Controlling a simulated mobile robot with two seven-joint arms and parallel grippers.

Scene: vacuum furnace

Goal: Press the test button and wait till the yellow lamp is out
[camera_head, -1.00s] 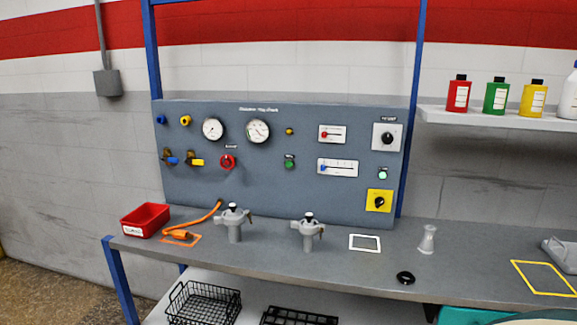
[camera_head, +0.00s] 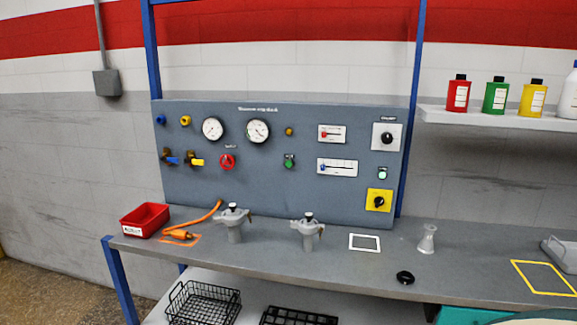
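The grey panel (camera_head: 330,205) stands upright at the back of the bench. A small yellow lamp (camera_head: 289,131) is on its upper middle; whether it is lit is hard to tell. A green round button (camera_head: 289,162) sits below it, with a label too small to read. Another small pale green button or lamp (camera_head: 383,173) is at the panel's right side. I cannot tell from the labels which one is the test button. Neither gripper is in view, and nothing touches the panel.
Two grey fittings (camera_head: 234,222) (camera_head: 308,231) stand on the bench (camera_head: 340,265) before the panel. A black ring (camera_head: 405,277) and small grey flared piece (camera_head: 428,238) are right. Bottles stand on the shelf (camera_head: 500,115).

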